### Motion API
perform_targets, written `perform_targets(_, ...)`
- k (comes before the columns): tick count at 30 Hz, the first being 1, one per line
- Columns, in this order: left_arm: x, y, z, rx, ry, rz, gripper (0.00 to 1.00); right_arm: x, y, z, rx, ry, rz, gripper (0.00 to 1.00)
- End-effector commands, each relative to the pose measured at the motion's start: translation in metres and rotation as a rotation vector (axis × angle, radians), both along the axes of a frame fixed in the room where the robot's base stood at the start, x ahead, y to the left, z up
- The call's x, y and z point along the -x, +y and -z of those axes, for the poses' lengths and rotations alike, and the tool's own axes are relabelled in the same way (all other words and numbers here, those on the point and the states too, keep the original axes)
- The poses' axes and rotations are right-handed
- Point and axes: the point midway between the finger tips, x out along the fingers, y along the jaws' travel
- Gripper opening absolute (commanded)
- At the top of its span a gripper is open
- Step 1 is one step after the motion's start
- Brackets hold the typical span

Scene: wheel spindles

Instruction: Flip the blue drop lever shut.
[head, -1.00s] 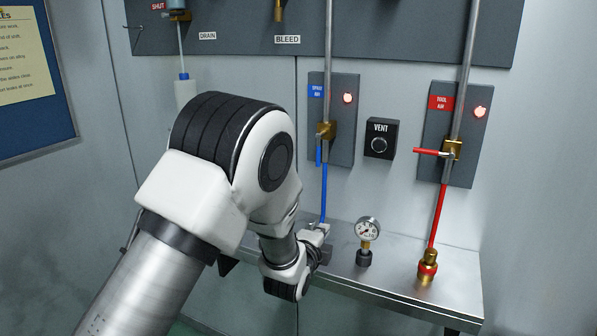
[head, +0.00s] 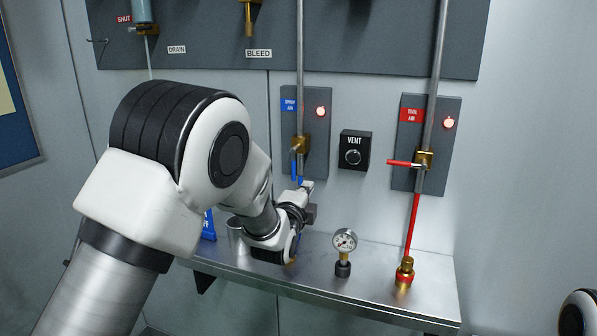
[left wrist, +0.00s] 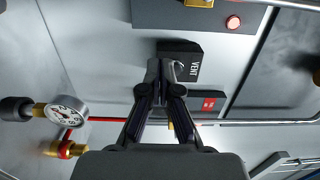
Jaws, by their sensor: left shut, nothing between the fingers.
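The blue drop lever (head: 293,166) hangs straight down beside the pipe from a brass valve (head: 302,144) on the SPRAY AIR panel. A blue hose runs down close behind it. My left gripper (head: 307,184) is shut and empty, just below and slightly right of the lever's lower end. I cannot tell whether they touch. In the left wrist view my shut fingers (left wrist: 160,66) point toward the VENT box (left wrist: 180,60), and the lever does not show. A brass fitting (left wrist: 199,3) is cut off at the top edge there. My right gripper is out of view.
A red lever (head: 403,163) stands out sideways on the TOOL AIR panel, with a red hose below. A gauge (head: 344,240) stands on the steel shelf (head: 385,293). Red lamps (head: 320,111) glow on both panels. The wall between the panels carries the VENT box (head: 355,150).

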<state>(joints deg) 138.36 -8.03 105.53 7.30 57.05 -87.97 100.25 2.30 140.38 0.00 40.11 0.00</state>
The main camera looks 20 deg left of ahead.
Motion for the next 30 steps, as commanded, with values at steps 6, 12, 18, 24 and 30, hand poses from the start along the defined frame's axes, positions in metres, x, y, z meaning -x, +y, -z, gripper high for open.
perform_targets(6,-0.049,0.001,-0.005,0.002,0.001,-0.001,0.0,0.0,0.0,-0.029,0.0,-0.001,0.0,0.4)
perform_targets(12,-0.066,0.028,-0.005,0.002,0.002,-0.004,0.0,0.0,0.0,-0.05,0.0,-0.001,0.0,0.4)
perform_targets(18,-0.069,0.04,-0.001,0.0,0.001,-0.001,0.0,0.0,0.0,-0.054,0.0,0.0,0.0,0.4)
perform_targets(24,-0.069,0.04,0.0,0.0,0.001,0.0,0.0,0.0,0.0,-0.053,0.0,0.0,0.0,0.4)
perform_targets(30,-0.069,0.041,0.001,-0.006,0.0,-0.001,0.0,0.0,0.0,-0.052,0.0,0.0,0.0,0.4)
